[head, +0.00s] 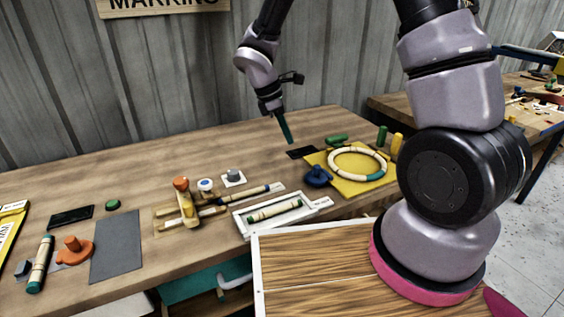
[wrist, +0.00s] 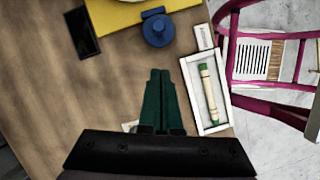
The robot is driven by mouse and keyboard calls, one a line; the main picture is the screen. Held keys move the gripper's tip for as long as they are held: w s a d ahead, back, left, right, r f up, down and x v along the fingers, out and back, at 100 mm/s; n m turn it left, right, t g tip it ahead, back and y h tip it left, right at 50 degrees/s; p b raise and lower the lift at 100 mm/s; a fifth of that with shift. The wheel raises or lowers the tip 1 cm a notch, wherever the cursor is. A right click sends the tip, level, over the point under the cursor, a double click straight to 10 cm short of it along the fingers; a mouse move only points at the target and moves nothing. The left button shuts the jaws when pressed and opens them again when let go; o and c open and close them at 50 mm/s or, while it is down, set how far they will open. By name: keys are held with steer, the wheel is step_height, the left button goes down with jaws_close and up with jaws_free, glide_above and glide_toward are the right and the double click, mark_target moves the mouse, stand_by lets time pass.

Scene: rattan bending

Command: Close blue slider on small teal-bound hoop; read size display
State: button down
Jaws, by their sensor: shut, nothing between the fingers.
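A small cream hoop (head: 357,163) with teal and dark bindings lies flat on a yellow board (head: 348,188) at the right of the table. A dark flat panel (head: 301,152), perhaps the size display, lies behind the slider; no reading is legible. My gripper (head: 290,141) is shut and empty above the table. Its green fingers (wrist: 160,73) touch nothing visible.
A white tray (head: 245,229) holding a cream rod (head: 274,210) lies left of the slider. Green and yellow cylinders (head: 397,144) stand near the hoop. An orange-knobbed clamp (head: 183,195) and a grey mat (head: 117,246) are farther left. The table's back middle is clear.

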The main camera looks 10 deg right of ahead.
steer(key=a+f+n, duration=0.1)
steer(key=a+f, duration=0.1)
glide_toward(312, 177)
steer(key=a+f, duration=0.3)
steer(key=shift+s+f, duration=0.1)
steer(key=shift+f, duration=0.05)
steer(key=d, duration=0.3)
steer(key=shift+d+f, duration=0.2)
steer(key=shift+f, duration=0.1)
steer(key=shift+d, duration=0.5)
